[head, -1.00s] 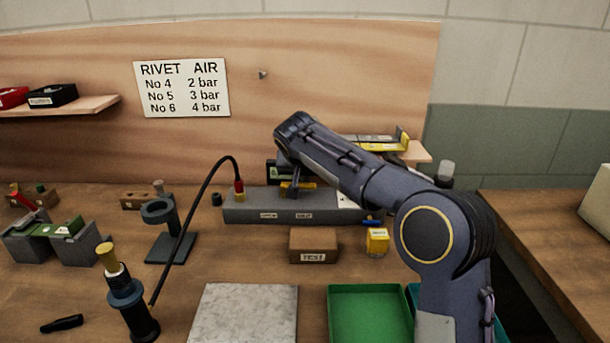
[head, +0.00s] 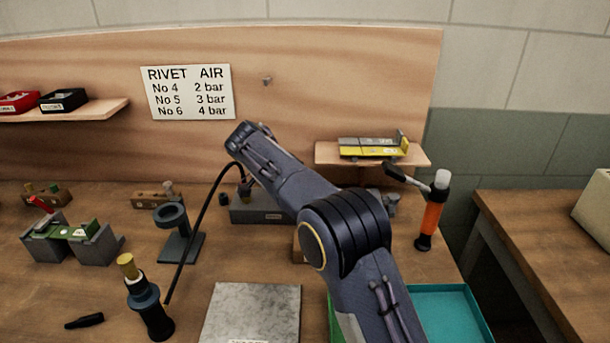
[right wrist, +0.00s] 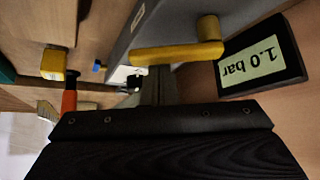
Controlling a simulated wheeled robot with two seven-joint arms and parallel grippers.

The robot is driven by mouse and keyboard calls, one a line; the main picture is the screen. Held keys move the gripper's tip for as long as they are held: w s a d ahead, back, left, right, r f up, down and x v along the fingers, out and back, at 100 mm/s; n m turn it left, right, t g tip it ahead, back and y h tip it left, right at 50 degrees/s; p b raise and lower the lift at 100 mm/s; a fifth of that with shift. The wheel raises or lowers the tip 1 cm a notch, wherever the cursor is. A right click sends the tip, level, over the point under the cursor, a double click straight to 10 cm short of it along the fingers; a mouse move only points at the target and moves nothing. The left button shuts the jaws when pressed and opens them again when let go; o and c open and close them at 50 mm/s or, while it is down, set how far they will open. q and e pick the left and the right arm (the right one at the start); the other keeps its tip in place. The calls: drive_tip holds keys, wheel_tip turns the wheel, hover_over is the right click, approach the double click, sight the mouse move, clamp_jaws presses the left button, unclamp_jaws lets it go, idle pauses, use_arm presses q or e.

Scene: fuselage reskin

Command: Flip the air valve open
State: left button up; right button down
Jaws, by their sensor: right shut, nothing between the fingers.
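The yellow lever of the air valve (right wrist: 165,53) shows in the right wrist view, reaching left from its round pivot over the edge of the long grey block (right wrist: 180,20). In the head view my right arm hides the valve, and only the left part of the grey block (head: 258,212) shows clearly. My right gripper (right wrist: 158,92) is shut and empty, its fingertips close below the lever in the picture; I cannot tell whether they touch it. A black gauge (right wrist: 258,57) beside the lever reads 1.0 bar. My left gripper is not in view.
A black hose arches from the rivet tool (head: 147,305) to the block. A dark ring stand (head: 178,235), a grey plate (head: 252,315) and a teal tray (head: 450,305) are on the bench. An orange-handled tool (head: 431,215) stands at right. A yellow box (right wrist: 53,62) is near the block.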

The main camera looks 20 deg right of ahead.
drive_tip(key=shift+a+r+m+g+p, duration=0.15)
drive_tip(key=shift+a+m+g+p, duration=0.15)
drive_tip(key=shift+m+g, duration=0.15)
drive_tip(key=shift+s+a, duration=0.2)
drive_tip(key=shift+a, duration=0.1)
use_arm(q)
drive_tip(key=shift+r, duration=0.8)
use_arm(e)
drive_tip(key=shift+f, duration=0.2)
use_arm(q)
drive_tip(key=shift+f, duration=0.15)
use_arm(e)
drive_tip(key=shift+s, duration=0.1)
drive_tip(key=shift+s+f, duration=0.1)
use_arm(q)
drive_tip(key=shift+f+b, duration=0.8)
use_arm(e)
drive_tip(key=shift+s, duration=0.6)
drive_tip(key=shift+r, duration=0.2)
